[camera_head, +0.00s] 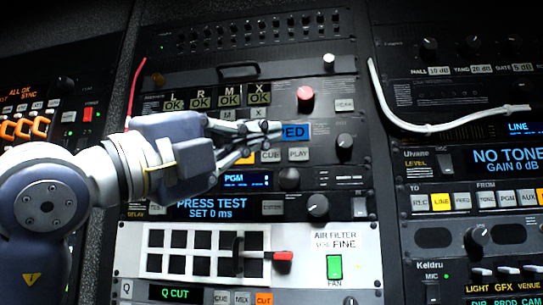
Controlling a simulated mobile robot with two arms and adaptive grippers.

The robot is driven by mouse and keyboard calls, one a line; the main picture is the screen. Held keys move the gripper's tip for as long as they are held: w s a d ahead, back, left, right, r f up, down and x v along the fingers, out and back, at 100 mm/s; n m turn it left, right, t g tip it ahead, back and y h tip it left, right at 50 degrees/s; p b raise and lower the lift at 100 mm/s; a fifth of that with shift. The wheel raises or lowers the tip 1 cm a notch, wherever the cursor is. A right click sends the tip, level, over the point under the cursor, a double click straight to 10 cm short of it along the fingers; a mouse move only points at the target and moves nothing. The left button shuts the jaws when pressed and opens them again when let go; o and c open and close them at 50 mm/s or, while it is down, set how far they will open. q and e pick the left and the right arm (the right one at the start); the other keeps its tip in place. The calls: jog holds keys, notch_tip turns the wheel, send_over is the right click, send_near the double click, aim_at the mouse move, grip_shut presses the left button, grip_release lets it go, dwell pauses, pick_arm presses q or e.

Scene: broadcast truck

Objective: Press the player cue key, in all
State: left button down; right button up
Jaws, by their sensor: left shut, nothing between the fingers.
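The player cue key (271,156) is a pale key marked CUE, left of the PLAY key (299,154) on the middle rack panel. My left gripper (272,132) comes in from the left, shut and empty, with its fingertips just above the cue key in the picture. I cannot tell whether they touch the panel. The gripper covers part of the blue player display (296,133), leaving the letters PED readable. Keys farther left in the row are partly hidden by the fingers. My right gripper is not in view.
Below are a PGM display (247,180) and a white filter panel (346,243) with a red-tipped handle (283,255). A white cable (448,126) hangs at right.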

aim_at(269, 154)
pick_arm(q)
jog(key=shift+w+d+p, duration=0.3)
jog(key=shift+w+p, duration=0.5)
jog(key=shift+w, duration=0.65)
jog(key=shift+w+d+p, duration=0.35)
jog(key=shift+w+p, duration=0.45)
jog(key=shift+w, duration=0.65)
jog(key=shift+w+d+p, duration=0.3)
jog(key=shift+w+p, duration=0.5)
jog(key=shift+w, duration=0.65)
jog(key=shift+w, duration=0.4)
